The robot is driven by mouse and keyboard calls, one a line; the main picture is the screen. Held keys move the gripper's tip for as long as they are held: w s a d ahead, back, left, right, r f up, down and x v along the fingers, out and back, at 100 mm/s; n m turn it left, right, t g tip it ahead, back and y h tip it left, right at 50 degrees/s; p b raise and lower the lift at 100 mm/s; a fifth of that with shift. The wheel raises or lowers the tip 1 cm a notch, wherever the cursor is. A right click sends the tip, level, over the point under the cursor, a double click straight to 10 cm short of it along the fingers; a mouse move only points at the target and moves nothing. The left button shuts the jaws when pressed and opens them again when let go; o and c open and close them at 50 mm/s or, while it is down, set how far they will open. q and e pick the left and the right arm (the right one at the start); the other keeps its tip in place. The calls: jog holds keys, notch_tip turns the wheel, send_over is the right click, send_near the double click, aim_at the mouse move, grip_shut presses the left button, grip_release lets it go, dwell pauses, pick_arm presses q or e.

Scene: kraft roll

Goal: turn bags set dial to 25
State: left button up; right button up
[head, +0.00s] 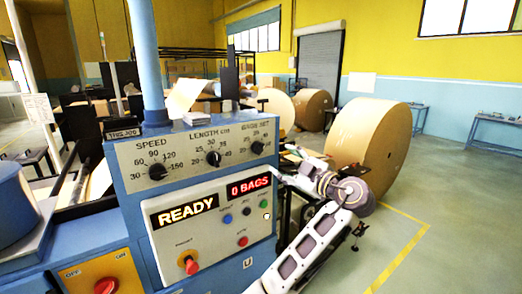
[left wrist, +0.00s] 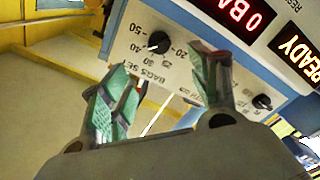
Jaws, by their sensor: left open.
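The bags set dial (head: 257,147) is a black knob at the right end of the blue machine's cream upper panel (head: 185,163). It also shows in the left wrist view (left wrist: 158,41), upside down, with printed numbers around it. My left gripper (head: 277,171) is just right of the panel and below the dial in the head view, partly hard to make out. In the left wrist view, its green-padded fingers (left wrist: 163,85) are spread and empty, apart from the dial, which appears beyond the gap between them. My right gripper is not in view.
The length dial (head: 213,158) and speed dial (head: 157,171) sit left of the bags set dial. Below, displays read READY (head: 186,211) and 0 BAGS (head: 249,187), above several buttons and a red knob (head: 190,264). Large kraft rolls (head: 385,140) stand behind my arm.

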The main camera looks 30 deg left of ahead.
aim_at(261, 149)
pick_arm(q)
jog(key=p+x, duration=0.4)
jog(key=x, duration=0.7)
jog(key=shift+a+r, duration=0.15)
jog(key=shift+a, duration=0.05)
jog(key=shift+p+x, duration=0.4)
jog(key=shift+x, duration=0.7)
jog(key=shift+c, duration=0.2)
jog(key=shift+w, duration=0.1)
jog(key=c, duration=1)
